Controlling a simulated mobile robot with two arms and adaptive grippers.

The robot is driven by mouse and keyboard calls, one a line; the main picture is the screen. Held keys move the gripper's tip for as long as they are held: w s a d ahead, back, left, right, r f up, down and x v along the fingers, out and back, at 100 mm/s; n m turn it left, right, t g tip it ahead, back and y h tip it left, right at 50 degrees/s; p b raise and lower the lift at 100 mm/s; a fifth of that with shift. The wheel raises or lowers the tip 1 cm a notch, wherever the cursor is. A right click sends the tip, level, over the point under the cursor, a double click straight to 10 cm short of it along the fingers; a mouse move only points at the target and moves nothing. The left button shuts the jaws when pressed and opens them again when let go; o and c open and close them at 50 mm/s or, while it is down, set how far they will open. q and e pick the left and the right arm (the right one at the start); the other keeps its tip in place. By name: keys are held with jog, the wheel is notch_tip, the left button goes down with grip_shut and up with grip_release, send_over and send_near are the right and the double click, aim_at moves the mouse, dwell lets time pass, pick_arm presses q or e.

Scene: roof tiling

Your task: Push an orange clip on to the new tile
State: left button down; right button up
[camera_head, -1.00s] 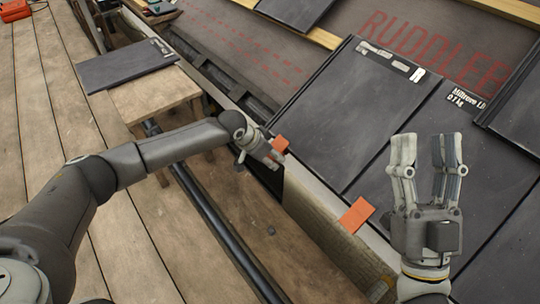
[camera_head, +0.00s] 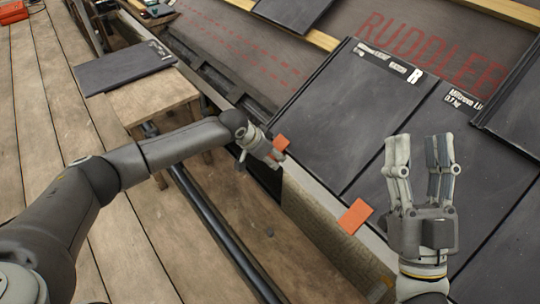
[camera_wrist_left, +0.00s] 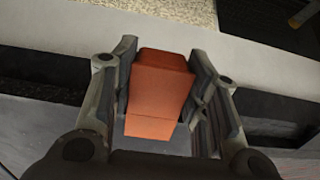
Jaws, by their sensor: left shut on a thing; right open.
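My left gripper (camera_head: 274,154) is shut on an orange clip (camera_head: 281,142) at the lower left edge of a dark roof tile (camera_head: 350,115). In the left wrist view the orange clip (camera_wrist_left: 160,90) sits between the two fingers of my left gripper (camera_wrist_left: 170,85). The clip overlaps the tile's edge in the head view; how far it is pushed on cannot be told. A second orange clip (camera_head: 355,216) sits on the lower edge further right. My right gripper (camera_head: 420,150) is open and empty above the right-hand tile (camera_head: 440,125).
A loose dark tile (camera_head: 125,67) lies on a wooden bench (camera_head: 155,98) at the upper left. A dark pipe rail (camera_head: 225,240) runs below the roof edge. Brown underlay (camera_head: 245,45) with red lettering is bare above.

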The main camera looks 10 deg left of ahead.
pick_arm(q)
jog(key=shift+w+d+r, duration=0.15)
jog(key=shift+w+r, duration=0.1)
jog(key=c, duration=0.8)
grip_release()
jog(key=shift+o, duration=0.3)
jog(key=shift+s+f, duration=0.1)
